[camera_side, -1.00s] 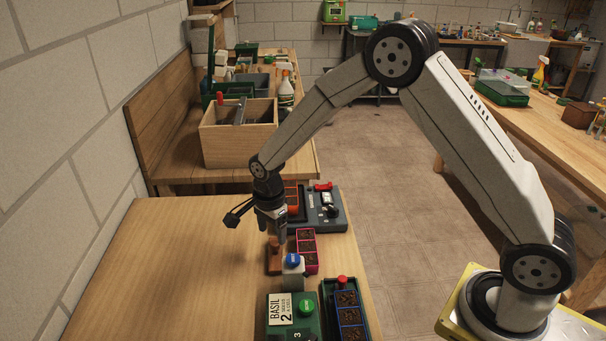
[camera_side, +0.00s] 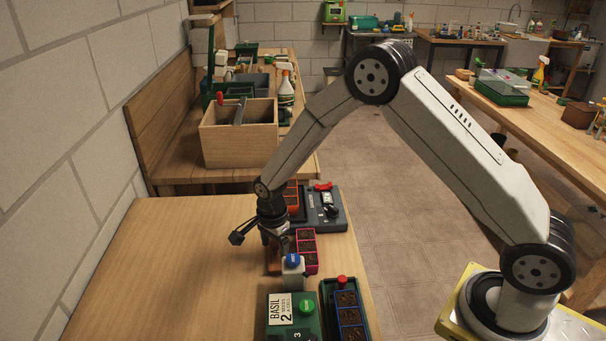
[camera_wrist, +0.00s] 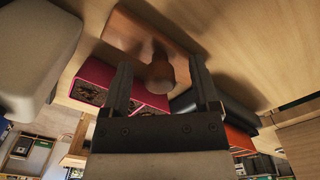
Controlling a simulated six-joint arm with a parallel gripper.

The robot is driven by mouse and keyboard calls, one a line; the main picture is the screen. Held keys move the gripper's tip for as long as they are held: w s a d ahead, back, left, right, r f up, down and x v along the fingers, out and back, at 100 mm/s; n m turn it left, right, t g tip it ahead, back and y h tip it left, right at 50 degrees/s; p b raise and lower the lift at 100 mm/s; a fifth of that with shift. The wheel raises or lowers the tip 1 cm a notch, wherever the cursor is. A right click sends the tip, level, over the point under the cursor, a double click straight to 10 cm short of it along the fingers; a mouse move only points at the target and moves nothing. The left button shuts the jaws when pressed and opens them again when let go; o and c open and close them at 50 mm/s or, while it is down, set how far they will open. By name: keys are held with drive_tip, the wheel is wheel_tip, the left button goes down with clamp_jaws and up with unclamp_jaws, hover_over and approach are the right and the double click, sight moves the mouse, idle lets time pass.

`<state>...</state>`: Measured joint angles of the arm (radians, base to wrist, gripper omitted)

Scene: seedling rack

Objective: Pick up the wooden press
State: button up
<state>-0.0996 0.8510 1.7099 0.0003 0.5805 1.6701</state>
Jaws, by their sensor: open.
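The wooden press stands on the near bench, a reddish-brown block with a round knob. In the side view the press (camera_side: 272,268) is mostly hidden behind my gripper (camera_side: 276,248) and the blue-capped thing. In the wrist view the flat base of the press (camera_wrist: 140,35) lies on the bench, and its knob (camera_wrist: 158,76) points towards the camera. My gripper (camera_wrist: 160,82) is open. Its two dark fingers stand on either side of the knob, with gaps visible on both sides.
A white block with a blue cap (camera_side: 293,264) stands close in front of the press. A pink seedling tray (camera_side: 314,262) is just right of it. A dark device (camera_side: 328,212) lies behind. A green Basil box (camera_side: 292,325) is nearer. The bench's left part is clear.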

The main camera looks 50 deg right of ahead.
sight(274, 242)
clamp_jaws()
drive_tip(key=shift+r, duration=0.15)
drive_tip(key=shift+r, duration=4.9)
drive_tip(key=c, duration=0.9)
unclamp_jaws()
clamp_jaws()
